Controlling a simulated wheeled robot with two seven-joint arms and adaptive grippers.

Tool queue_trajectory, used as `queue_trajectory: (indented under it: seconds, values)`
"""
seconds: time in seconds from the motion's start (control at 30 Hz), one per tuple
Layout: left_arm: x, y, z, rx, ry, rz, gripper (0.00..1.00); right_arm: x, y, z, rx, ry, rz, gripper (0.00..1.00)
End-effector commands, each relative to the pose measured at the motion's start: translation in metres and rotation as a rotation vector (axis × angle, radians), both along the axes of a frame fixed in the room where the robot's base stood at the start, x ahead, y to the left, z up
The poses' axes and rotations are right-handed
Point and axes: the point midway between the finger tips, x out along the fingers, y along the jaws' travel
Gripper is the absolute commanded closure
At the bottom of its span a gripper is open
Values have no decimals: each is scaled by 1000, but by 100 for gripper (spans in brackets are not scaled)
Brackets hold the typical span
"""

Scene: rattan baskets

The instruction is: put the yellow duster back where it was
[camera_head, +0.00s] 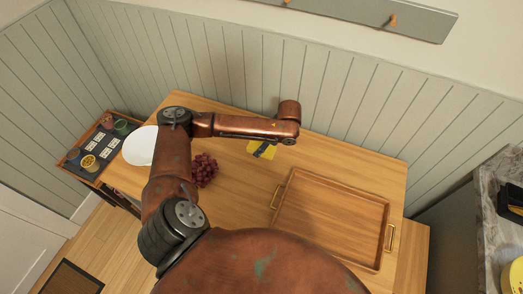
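A flat yellow thing with a dark patch (254,147) lies on the wooden table near its back edge, just left of the tray. It may be the yellow duster, but it is small and I cannot be sure. My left arm comes up from the lower left and bends right over the table, its last visible link ending above and just right of the yellow thing. I cannot make out my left gripper's fingers. My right arm and gripper do not show.
A wooden tray (330,217) with brass handles fills the table's right side. Red grapes (204,170) and a white bowl (140,146) are on the left. A side stand (100,140) holds jars. A grey peg rail (360,14) is on the wall. A marble counter (495,225) stands right.

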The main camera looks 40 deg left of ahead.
Motion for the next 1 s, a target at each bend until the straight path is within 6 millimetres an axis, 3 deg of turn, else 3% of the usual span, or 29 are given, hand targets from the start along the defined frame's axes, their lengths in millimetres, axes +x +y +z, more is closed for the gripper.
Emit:
queue_trajectory:
  seconds: [0.17, 0.33, 0.7, 0.73, 1.0]
  values:
    - [7, 7, -12, 1, -2, 2, 77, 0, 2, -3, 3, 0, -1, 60]
    - [6, 6, -38, 1, -1, 0, 77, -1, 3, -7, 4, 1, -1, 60]
    - [6, 6, -42, 1, -1, 0, 77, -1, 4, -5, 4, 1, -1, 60]
    - [6, 6, -42, 0, -1, 0, 53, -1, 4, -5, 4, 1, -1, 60]
    - [6, 6, -42, 1, -1, 0, 36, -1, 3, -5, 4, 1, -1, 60]
